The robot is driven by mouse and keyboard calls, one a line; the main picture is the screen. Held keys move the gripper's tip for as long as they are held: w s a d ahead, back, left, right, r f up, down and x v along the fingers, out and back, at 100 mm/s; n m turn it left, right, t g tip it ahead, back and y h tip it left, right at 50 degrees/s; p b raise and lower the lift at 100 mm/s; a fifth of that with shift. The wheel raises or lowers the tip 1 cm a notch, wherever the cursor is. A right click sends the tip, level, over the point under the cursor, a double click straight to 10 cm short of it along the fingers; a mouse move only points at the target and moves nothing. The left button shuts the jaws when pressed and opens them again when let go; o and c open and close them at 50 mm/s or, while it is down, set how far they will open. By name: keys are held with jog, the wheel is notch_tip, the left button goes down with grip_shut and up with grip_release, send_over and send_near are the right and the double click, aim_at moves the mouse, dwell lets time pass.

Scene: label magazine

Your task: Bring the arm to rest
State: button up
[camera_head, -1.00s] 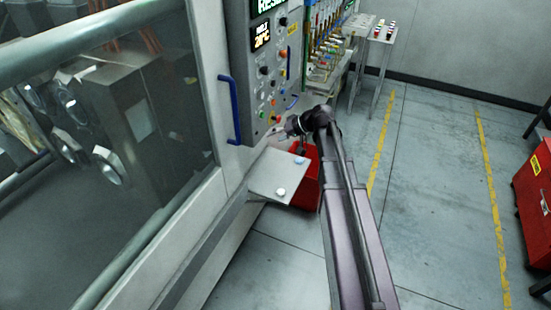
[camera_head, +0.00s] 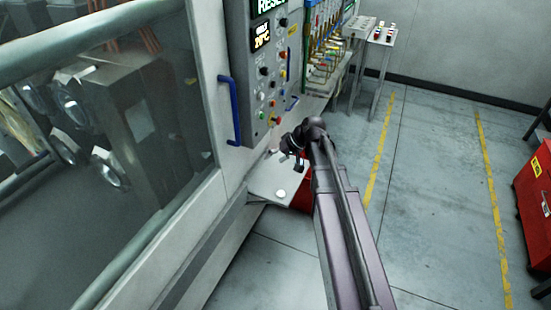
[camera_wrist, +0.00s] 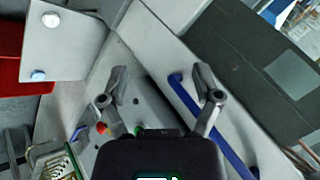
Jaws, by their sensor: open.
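My gripper (camera_head: 296,158) is at the end of my arm, above the small grey shelf (camera_head: 262,188) that juts from the machine's side. In the wrist view my gripper (camera_wrist: 164,90) shows two fingers spread apart with nothing between them. The shelf (camera_wrist: 88,45) also shows there, at the upper left, with a white round piece (camera_wrist: 50,19) and a blue-tinted round piece (camera_wrist: 38,75) on it. In the head view the white piece (camera_head: 281,194) lies near the shelf's front edge. My arm hides part of the shelf.
A control panel (camera_head: 284,60) with buttons and a blue handle (camera_head: 229,110) stand close to my gripper. A red bin (camera_head: 302,197) is partly hidden behind my arm. A small table (camera_head: 378,38) is at the back. Open floor (camera_head: 430,180) lies to the right, before a red cabinet (camera_head: 535,200).

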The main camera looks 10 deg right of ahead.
jog(key=s+d+f+g+h, duration=0.1)
jog(key=s+f+h, duration=0.1)
jog(key=s, duration=0.6)
jog(key=s+d+f+m+g+h+b, duration=0.1)
jog(key=s+f+h, duration=0.2)
jog(key=s+h, duration=0.2)
jog(key=s, duration=0.3)
jog(key=shift+s+d+f+m+g, duration=0.2)
jog(key=shift+d+m+g, duration=0.1)
jog(key=shift+g, duration=0.1)
dwell(1.3)
